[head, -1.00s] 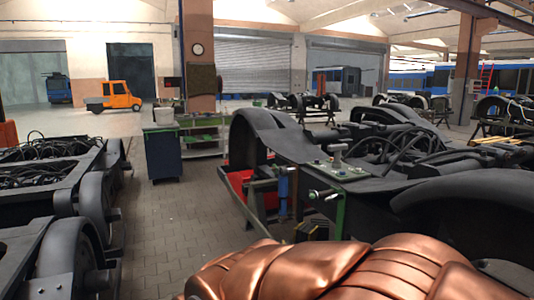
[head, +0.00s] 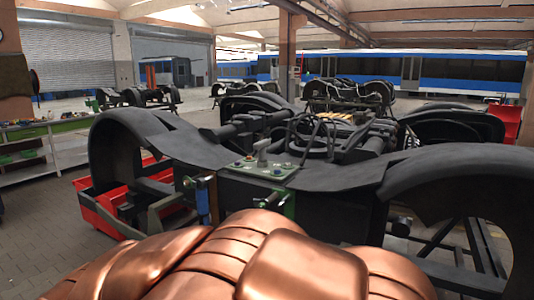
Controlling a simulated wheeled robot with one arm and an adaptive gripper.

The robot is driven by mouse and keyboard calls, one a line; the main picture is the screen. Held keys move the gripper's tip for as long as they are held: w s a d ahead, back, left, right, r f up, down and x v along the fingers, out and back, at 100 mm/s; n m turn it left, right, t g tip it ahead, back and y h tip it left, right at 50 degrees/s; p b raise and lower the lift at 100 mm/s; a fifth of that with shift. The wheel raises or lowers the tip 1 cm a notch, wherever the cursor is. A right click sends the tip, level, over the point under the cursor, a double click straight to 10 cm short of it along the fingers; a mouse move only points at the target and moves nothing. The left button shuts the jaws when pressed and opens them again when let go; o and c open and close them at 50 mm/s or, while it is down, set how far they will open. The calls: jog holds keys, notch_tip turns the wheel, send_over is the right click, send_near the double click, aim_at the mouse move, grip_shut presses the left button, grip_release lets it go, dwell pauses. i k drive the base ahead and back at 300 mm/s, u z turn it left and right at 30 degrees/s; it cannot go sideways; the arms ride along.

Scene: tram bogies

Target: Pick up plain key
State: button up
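I cannot make out a plain key for certain. A light green panel (head: 258,170) lies on the near side of the dark bogie (head: 335,175) in the middle of the head view. Several small coloured items sit on it, blue and red among them, too small to name. A grey upright piece (head: 262,152) stands at the panel's back edge. My gripper is not in view. A large copper-coloured part, probably my arm, fills the bottom of the picture and hides the bogie's lower front.
A red bin (head: 110,205) stands at the bogie's left side. A workbench (head: 35,140) with green drawers is at the far left. Paved floor (head: 40,235) is open at the lower left. More wheelsets (head: 140,97) and blue-white trams (head: 440,75) stand behind.

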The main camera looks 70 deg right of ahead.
aim_at(261, 146)
jog(key=z, duration=0.8)
jog(key=i, duration=0.75)
jog(key=z, duration=0.95)
